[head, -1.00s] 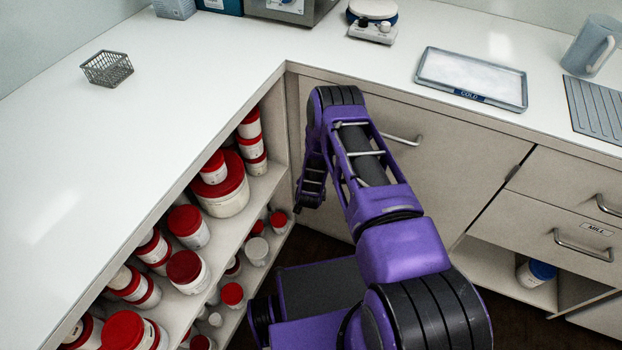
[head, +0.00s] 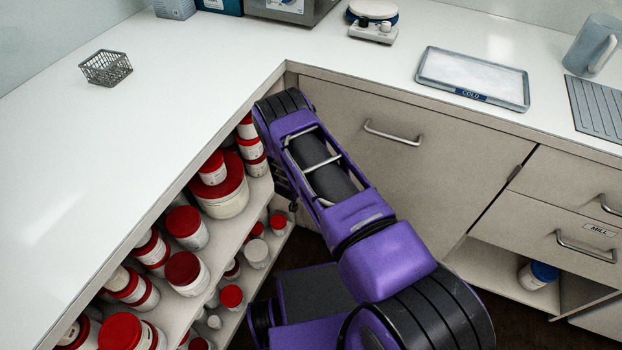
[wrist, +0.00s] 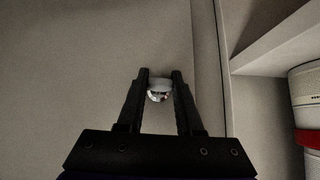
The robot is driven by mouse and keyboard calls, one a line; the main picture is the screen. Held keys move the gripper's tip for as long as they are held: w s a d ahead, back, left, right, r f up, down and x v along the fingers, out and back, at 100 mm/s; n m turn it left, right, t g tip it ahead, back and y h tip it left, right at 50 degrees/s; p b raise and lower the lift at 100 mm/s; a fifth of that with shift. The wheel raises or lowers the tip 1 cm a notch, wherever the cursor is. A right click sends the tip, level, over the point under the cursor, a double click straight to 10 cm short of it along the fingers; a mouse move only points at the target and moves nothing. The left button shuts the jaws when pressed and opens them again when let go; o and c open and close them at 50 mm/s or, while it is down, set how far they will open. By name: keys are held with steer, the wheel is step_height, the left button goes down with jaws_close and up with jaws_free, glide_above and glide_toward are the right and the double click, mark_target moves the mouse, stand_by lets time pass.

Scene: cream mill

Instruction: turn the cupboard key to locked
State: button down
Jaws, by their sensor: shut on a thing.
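In the wrist view, a small pale, shiny metal piece (wrist: 159,90), which looks like the cupboard key at its lock, sits between my fingers on the beige door (wrist: 70,60). My gripper (wrist: 160,74) is shut on it, one black finger on each side. The key's exact angle and any lock marking are too dark and small to tell. In the head view, the cupboard door (head: 440,165) with its bar handle (head: 392,133) is closed under the counter. My arm hides the key and most of my gripper there.
Open shelves of red-lidded jars (head: 222,190) stand close on the left of my arm. The white counter (head: 190,100) runs above, with a wire basket (head: 106,68) and a cold tray (head: 471,77). A drawer marked MILL (head: 585,235) is at right.

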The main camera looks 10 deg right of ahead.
steer(key=c, duration=0.6)
jaws_free()
steer(key=shift+o, duration=0.2)
steer(key=shift+r, duration=0.1)
steer(key=p+v, duration=0.3)
steer(key=v, duration=1.4)
steer(key=shift+a+r, duration=0.1)
